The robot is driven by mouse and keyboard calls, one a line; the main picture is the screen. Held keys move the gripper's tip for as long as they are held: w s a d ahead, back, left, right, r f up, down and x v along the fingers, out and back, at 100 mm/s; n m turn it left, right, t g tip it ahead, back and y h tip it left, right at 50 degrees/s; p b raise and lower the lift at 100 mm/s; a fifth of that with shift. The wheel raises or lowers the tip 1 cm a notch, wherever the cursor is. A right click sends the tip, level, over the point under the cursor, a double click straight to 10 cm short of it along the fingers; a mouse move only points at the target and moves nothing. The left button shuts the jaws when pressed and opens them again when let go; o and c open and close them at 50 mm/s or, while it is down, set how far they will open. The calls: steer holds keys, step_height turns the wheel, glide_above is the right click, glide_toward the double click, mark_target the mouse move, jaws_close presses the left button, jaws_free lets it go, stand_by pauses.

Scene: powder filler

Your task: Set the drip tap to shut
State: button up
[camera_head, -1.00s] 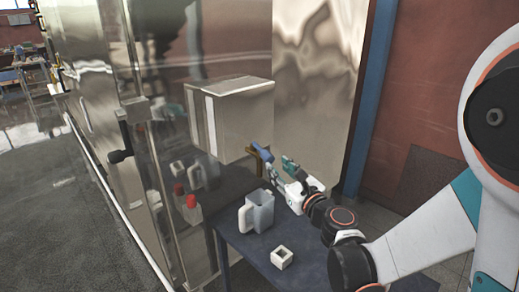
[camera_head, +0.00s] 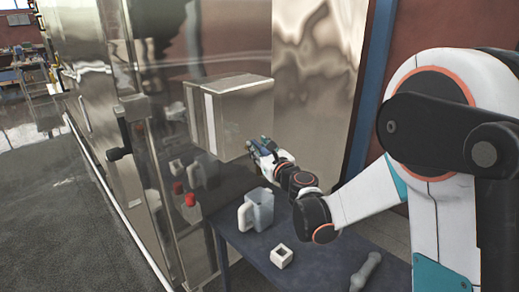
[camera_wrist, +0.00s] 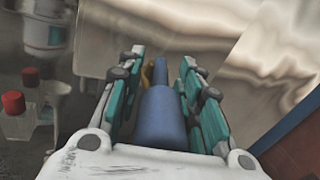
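The drip tap has a blue handle (camera_wrist: 162,115) and a brass-coloured part (camera_wrist: 148,73) beyond it in the wrist view. The handle lies lengthwise between the two fingers of my gripper (camera_wrist: 167,62). The fingers are open, with gaps visible on both sides of the handle's narrow far end. Contact nearer the palm is unclear. In the head view my gripper (camera_head: 262,148) is at the lower right of a box-shaped metal housing (camera_head: 238,115) and hides most of the tap.
A grey jug (camera_head: 259,210) and a white square block (camera_head: 281,255) stand on the blue table (camera_head: 240,243) below my arm. A grey rod-like object (camera_head: 365,272) lies at its right. Red-capped bottles (camera_wrist: 15,118) show left in the wrist view. A metal panel (camera_head: 312,80) rises behind.

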jaws_close()
steer(key=shift+a+f+h, duration=0.1)
steer(key=shift+h, duration=0.2)
steer(key=shift+w+a+f+m+g+h+b, duration=0.1)
steer(key=shift+a+m+g+h+b, duration=0.55)
steer(key=shift+m+h, duration=1.95)
steer(key=shift+w+a+r+m+g+h+b, duration=0.15)
steer(key=shift+a+m+h, duration=1.2)
steer(key=shift+h, duration=2.2)
steer(key=shift+w+a+f+m+g+h+b, duration=0.15)
steer(key=shift+a+m+g+h+b, duration=0.35)
steer(key=shift+m+h, duration=2.25)
steer(key=shift+h, duration=0.5)
